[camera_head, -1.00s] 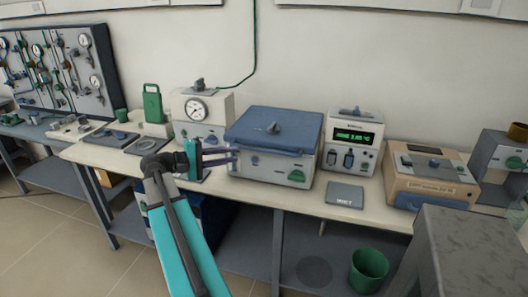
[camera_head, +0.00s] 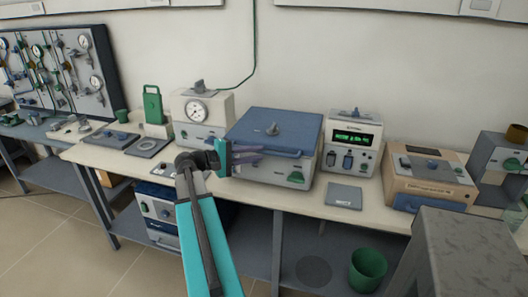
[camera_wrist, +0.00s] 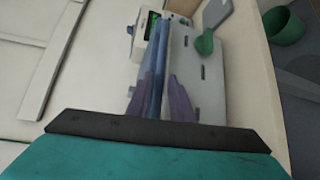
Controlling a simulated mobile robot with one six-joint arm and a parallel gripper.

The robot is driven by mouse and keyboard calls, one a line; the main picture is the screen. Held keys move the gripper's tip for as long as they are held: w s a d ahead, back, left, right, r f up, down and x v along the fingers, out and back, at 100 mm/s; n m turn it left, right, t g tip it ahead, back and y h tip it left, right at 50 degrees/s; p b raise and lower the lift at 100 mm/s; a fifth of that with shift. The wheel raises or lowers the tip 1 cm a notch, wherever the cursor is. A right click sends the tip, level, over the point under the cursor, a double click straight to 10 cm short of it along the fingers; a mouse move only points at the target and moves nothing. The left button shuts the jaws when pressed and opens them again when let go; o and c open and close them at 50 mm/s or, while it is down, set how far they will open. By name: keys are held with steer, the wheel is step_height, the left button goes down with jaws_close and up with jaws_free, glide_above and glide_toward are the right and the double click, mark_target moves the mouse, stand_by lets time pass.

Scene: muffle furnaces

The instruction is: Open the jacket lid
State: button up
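The blue jacket lid (camera_head: 285,125) lies closed on a white box (camera_head: 272,170) with a green knob on its front. A blue handle bar (camera_head: 275,149) runs along the lid's front edge. My gripper (camera_head: 256,153) is at the left part of this front edge. In the wrist view, the purple fingers of my gripper (camera_wrist: 158,100) are apart. The blue front edge with the bar (camera_wrist: 153,80) runs between them. I cannot tell whether either finger touches it. The white box front (camera_wrist: 196,75) lies right of the fingers there.
A white gauge unit (camera_head: 200,118) stands left of the box, and a white unit with a green display (camera_head: 352,140) stands close on its right. A flat grey pad (camera_head: 344,196) lies at the bench front. A grey block (camera_head: 460,250) stands in the right foreground.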

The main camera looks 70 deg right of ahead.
mark_target(261, 152)
steer(key=shift+x, duration=1.95)
jaws_close()
